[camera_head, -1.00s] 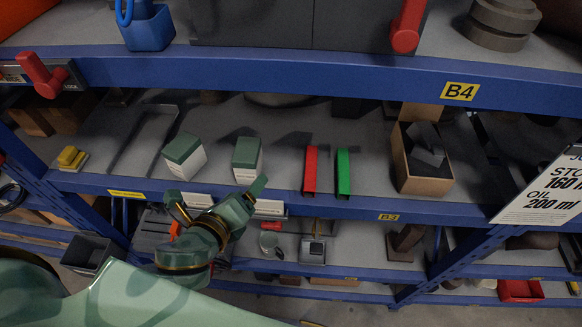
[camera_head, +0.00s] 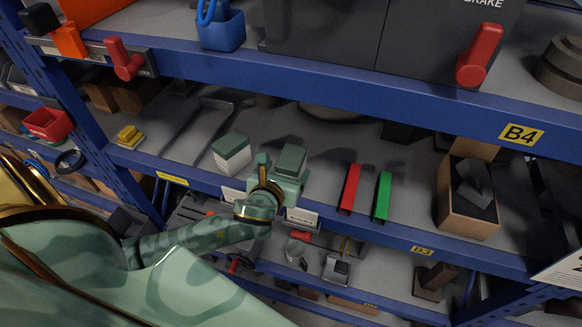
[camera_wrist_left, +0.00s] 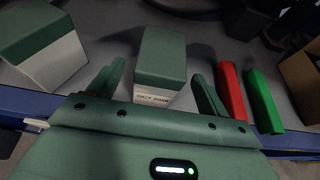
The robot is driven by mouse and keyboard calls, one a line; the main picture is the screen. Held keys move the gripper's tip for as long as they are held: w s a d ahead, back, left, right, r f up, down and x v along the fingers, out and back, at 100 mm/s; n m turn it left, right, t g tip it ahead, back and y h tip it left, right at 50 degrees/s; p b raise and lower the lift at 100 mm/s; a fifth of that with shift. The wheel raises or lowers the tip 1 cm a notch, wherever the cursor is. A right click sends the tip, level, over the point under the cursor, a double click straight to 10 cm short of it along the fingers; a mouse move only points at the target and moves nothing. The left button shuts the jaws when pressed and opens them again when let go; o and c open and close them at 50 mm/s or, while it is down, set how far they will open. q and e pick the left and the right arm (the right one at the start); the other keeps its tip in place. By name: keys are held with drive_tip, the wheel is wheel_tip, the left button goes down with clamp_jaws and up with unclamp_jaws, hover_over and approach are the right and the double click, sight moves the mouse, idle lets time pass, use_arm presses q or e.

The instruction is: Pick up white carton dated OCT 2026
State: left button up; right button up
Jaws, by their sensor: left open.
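The white carton dated OCT 2026 (camera_wrist_left: 155,98) has a green top and stands on the shelf; its date label faces me in the left wrist view. In the head view this carton (camera_head: 291,160) is partly hidden behind my left gripper (camera_head: 272,168). My left gripper is open, with its fingers (camera_wrist_left: 157,90) at either side of the carton's near end and gaps between. A second white carton with a green top (camera_head: 232,152) stands to the left; it also shows in the left wrist view (camera_wrist_left: 50,70), where no date is readable. My right gripper is not in view.
A red bar (camera_head: 350,188) and a green bar (camera_head: 382,197) stand right of the carton. An open brown box (camera_head: 467,215) is farther right. A yellow block (camera_head: 129,136) lies at the left. The blue upper shelf edge (camera_head: 330,103) runs overhead.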

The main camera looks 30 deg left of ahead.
use_arm(q)
drive_tip(key=x, duration=0.5)
drive_tip(key=shift+w+a+r, duration=0.1)
drive_tip(key=shift+w, duration=0.05)
drive_tip(key=c, duration=1.2)
drive_tip(key=shift+r, duration=0.1)
